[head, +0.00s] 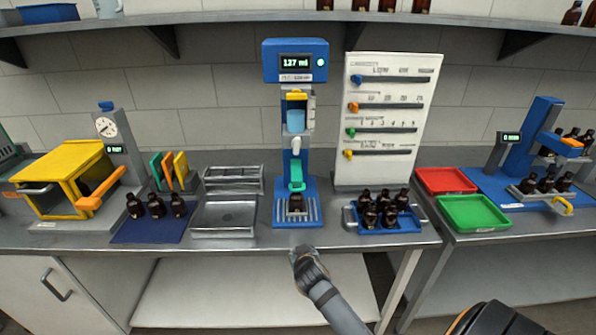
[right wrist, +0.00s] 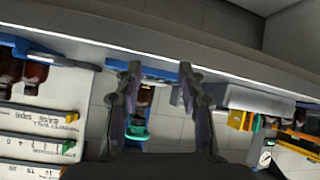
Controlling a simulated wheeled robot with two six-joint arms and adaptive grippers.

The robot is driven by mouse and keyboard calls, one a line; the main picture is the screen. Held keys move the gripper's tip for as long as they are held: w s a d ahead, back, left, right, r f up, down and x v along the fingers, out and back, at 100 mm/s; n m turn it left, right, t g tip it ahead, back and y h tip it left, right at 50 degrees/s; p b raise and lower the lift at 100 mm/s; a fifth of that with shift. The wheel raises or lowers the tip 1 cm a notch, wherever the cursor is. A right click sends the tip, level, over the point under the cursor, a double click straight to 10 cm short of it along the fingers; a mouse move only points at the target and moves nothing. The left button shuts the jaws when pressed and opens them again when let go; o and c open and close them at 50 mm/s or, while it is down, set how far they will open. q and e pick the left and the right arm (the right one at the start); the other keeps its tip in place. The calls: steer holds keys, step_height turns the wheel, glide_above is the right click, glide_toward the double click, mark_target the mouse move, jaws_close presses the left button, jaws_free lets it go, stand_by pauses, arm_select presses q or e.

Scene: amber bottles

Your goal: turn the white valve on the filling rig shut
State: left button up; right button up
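The blue filling rig (head: 315,75) stands at the middle of the bench, its display reading 127 ml. A small white part (head: 296,146) sits under its light blue vessel (head: 296,121), and another pale part shows on the column's right side; I cannot tell which is the valve or how it is turned. A green piece (head: 297,173) is below, above an amber bottle (head: 296,203) on the rig's base. My right gripper (head: 304,252) is in front of the bench edge, below the rig and away from the white part. In the right wrist view its fingers (right wrist: 158,72) are apart and empty.
A blue tray of amber bottles (head: 350,219) stands right of the rig, before a white slider board (head: 392,110). A metal tray (head: 224,217) lies left. Red (head: 446,180) and green (head: 472,212) trays are farther right. A shelf (head: 200,17) runs above.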

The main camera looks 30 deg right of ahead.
steer(key=w+d+r+m+t+h, duration=0.1)
steer(key=w+r+t, duration=0.15)
steer(key=r, duration=0.45)
steer(key=w+d+r+m+t+h, duration=0.1)
steer(key=w+r, duration=0.2)
steer(key=r, duration=0.5)
steer(key=m+t+h, duration=0.2)
steer(key=m+h, duration=0.1)
glide_toward(297, 145)
steer(key=s, duration=0.2)
steer(key=p+x, duration=0.1)
steer(key=x, duration=0.2)
steer(key=p+x, duration=0.1)
steer(key=x, duration=0.2)
steer(key=p+x, duration=0.1)
steer(key=x, duration=0.2)
steer(key=shift+w+a+r, duration=0.1)
steer(key=shift+w+a, duration=0.1)
steer(key=shift+a, duration=0.25)
steer(key=shift+w+d+t+y+p, duration=0.25)
steer(key=shift+w+d+y+p, duration=0.1)
steer(key=shift+w, duration=0.2)
arm_select(q)
steer(key=r, duration=0.1)
steer(key=w+r, duration=0.1)
steer(key=r, duration=0.1)
steer(key=shift+w+d+r, duration=0.3)
steer(key=shift+d+r, duration=0.05)
arm_select(e)
jaws_close()
